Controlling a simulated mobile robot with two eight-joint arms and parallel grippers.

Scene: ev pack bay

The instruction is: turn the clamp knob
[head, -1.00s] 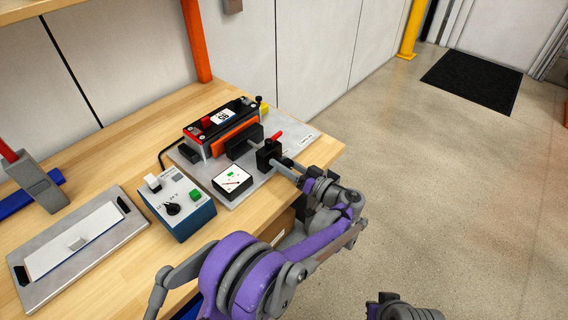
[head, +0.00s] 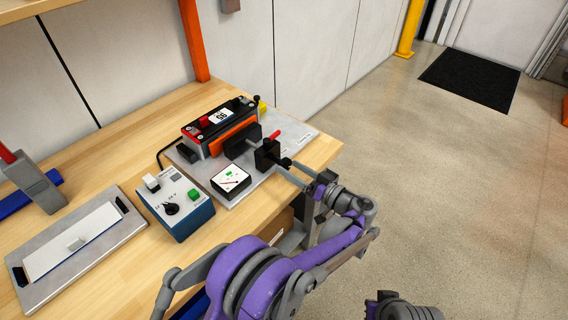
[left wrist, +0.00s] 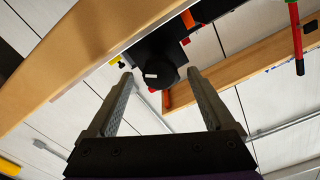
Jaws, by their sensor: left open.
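The clamp knob is a dark round knob (left wrist: 160,74) with a small white mark on its face. In the head view the knob (head: 286,162) shows small, on the near right side of the black clamp block (head: 266,154), which has a red lever (head: 274,135). My left gripper (head: 288,169) is open and points at the knob from the right. In the left wrist view the fingers (left wrist: 160,79) stand apart on either side of the knob, with gaps to it. The knob lies around the fingertips' depth; I cannot tell contact.
The clamp stands on a grey plate (head: 304,144) with a black module (head: 217,126) and a meter (head: 231,181). A blue control box (head: 176,204) and a metal tray (head: 30,294) lie left on the wooden bench (head: 105,160). Open floor lies right.

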